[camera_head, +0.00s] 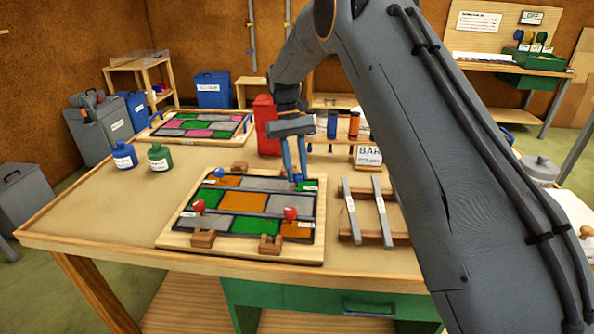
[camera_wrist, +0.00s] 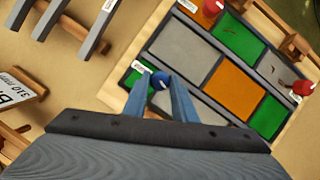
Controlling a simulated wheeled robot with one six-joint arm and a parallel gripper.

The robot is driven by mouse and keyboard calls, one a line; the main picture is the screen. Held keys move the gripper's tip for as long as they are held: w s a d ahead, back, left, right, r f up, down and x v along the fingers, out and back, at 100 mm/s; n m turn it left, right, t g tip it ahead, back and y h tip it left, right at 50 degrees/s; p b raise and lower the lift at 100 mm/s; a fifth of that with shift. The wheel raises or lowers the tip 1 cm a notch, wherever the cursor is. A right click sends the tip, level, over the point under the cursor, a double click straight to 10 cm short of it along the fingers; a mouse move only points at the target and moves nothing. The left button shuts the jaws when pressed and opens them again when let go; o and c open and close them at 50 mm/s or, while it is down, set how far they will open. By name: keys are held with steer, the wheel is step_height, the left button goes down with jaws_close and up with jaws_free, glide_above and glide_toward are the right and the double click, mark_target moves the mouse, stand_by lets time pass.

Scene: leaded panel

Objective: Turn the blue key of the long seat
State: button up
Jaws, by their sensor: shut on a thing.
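My gripper (camera_head: 298,178) points down at the far right corner of the leaded panel (camera_head: 243,203), which has grey, green and orange panes. Its fingers are shut on a round blue key (camera_wrist: 160,82), which shows between the fingertips in the wrist view (camera_wrist: 168,76). In the head view the fingers partly hide this key. A second blue key (camera_head: 219,173) stands at the panel's far left corner. Red keys stand at the near left (camera_head: 199,206) and near right (camera_head: 290,213). The small labels are too small to read, so I cannot tell which seat is the long one.
Wooden blocks (camera_head: 203,238) stand along the panel's board. A red container (camera_head: 266,125) stands behind my gripper. Blue (camera_head: 123,156) and green (camera_head: 160,158) bottles stand at left. The front left tabletop is clear.

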steer(key=shift+n+h, duration=0.3)
steer(key=shift+n, duration=0.4)
steer(key=o, duration=1)
steer(key=shift+o, duration=0.2)
steer(key=b+v, duration=0.2)
steer(key=v, duration=0.5)
steer(key=shift+a+r, duration=0.15)
steer(key=shift+r, duration=0.2)
